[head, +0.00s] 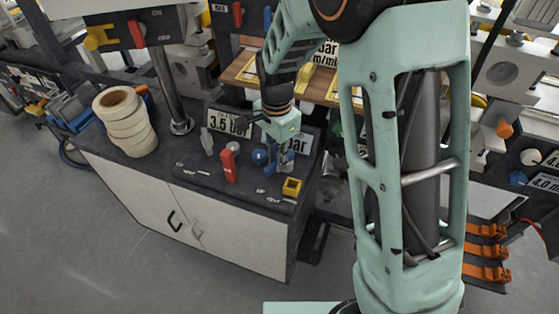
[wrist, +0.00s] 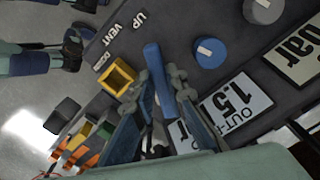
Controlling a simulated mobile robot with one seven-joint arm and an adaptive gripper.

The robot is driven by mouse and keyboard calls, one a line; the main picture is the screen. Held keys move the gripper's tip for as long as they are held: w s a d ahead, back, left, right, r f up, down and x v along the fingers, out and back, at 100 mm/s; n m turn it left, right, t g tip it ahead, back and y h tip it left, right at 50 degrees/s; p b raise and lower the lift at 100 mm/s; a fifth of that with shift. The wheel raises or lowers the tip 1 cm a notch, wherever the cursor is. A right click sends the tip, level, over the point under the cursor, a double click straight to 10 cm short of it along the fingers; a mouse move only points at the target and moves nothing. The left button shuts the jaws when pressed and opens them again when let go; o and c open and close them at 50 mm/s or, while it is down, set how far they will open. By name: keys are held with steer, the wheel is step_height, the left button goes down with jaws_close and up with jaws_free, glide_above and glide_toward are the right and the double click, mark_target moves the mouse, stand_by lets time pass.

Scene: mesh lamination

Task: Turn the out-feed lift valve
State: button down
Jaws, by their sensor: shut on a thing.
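A blue lever handle (wrist: 152,60) stands on the dark panel beside the white "UP" and "VENT" lettering. It appears to be the out-feed lift valve; a sign reading "OUT-" and "1.5" (wrist: 238,105) lies close by, partly covered. My gripper (wrist: 160,84) is shut on this blue handle, with one finger on each side of it. In the head view my gripper (head: 279,167) points down at the right end of the bench top, and the handle is largely hidden by the fingers. The valve body below the handle cannot be made out.
A yellow square block (wrist: 117,77) and a round blue knob (wrist: 208,53) flank the handle. A red handle (head: 229,166) and a grey handle (head: 207,141) stand to the left. White rolls (head: 124,120) sit at the bench's left end. The floor in front is clear.

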steer(key=shift+w+a+m, duration=0.2)
steer(key=shift+w+m, duration=0.1)
steer(key=shift+m, duration=0.8)
steer(key=c, duration=1.9)
jaws_free()
steer(key=shift+c, duration=0.2)
steer(key=shift+r, duration=0.15)
step_height(320, 180, up, 12)
